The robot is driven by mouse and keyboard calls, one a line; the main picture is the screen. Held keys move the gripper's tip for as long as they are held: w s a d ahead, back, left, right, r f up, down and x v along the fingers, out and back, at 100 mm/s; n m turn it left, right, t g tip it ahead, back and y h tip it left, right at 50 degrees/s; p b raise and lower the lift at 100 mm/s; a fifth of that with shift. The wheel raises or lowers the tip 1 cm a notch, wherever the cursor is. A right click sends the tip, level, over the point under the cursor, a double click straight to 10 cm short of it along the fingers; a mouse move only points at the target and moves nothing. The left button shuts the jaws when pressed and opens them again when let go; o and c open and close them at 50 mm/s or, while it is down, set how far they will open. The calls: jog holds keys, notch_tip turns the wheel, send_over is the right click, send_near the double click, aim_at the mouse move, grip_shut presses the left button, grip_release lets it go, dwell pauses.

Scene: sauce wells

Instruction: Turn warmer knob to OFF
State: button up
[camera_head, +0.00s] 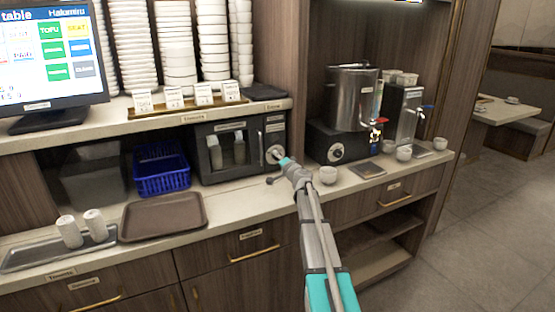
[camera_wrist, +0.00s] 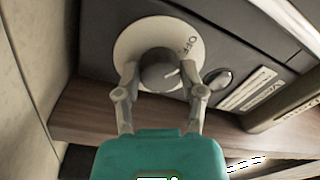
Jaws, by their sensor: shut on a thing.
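The warmer (camera_head: 217,153) is a dark cabinet with a glass door and pale bottles inside, on the counter under the shelf. Its knob (camera_wrist: 159,68) is dark grey and round, on a white dial plate (camera_wrist: 128,42). The word OFF is printed at the plate's upper right in the wrist view. The knob's white mark points right and slightly up, a little below OFF. My gripper (camera_wrist: 158,84) has one finger on each side of the knob and is shut on it. In the head view my gripper (camera_head: 285,162) reaches the dial and partly covers it.
A small round part (camera_wrist: 217,78) sits beside the dial. A steel pot (camera_head: 353,92) on a black base with its own dial stands right. A brown tray (camera_head: 163,216) and blue basket (camera_head: 162,175) are left.

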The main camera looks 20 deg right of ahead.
jog(key=o, duration=1.2)
jog(key=shift+c, duration=0.2)
